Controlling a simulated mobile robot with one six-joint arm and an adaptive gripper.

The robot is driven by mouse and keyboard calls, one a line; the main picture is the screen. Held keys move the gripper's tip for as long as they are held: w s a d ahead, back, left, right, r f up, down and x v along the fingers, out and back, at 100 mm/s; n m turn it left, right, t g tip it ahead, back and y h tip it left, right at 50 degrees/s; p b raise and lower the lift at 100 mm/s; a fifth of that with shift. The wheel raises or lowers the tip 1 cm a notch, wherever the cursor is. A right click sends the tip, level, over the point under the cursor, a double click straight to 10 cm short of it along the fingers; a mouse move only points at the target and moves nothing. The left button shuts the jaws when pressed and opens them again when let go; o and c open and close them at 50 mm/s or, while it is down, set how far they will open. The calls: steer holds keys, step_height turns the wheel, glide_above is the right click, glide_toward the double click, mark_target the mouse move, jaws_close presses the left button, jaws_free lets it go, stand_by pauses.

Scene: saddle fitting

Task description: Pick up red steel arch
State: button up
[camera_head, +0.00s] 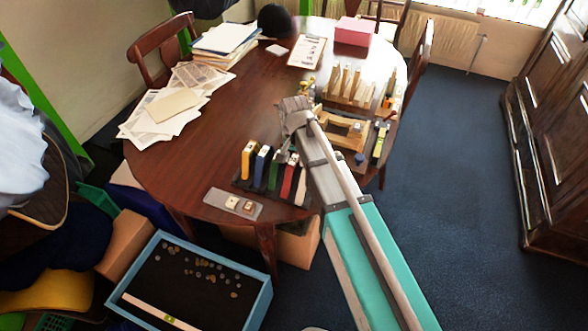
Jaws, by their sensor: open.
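The red steel arch (289,178) stands upright in a dark rack (243,186) near the front edge of the round wooden table. It is in a row with a yellow, a blue and a green piece to its left. My arm reaches in from the lower right and covers the right end of the row. My gripper (283,156) is small and dark below the wrist, above and close to the green and red pieces. It is open, and I see nothing held in it. Whether it touches the red arch cannot be told.
A grey plate (233,205) with two small pieces lies at the table's front edge. A wooden fixture (345,131) and a rack of wooden pegs (350,88) stand behind my arm. Papers (170,105) cover the left side. The table's middle is clear.

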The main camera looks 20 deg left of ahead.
stand_by(0.3)
jaws_close()
steer(key=shift+r, duration=0.1)
stand_by(0.4)
step_height(320, 180, up, 3)
steer(key=p, duration=0.3)
steer(key=s+d+r+p, duration=0.9)
steer(key=s+p, duration=0.1)
steer(key=shift+s+d+r, duration=0.15)
steer(key=shift+s+r, duration=0.1)
steer(key=shift+r, duration=0.15)
steer(key=shift+s, duration=0.15)
stand_by(0.7)
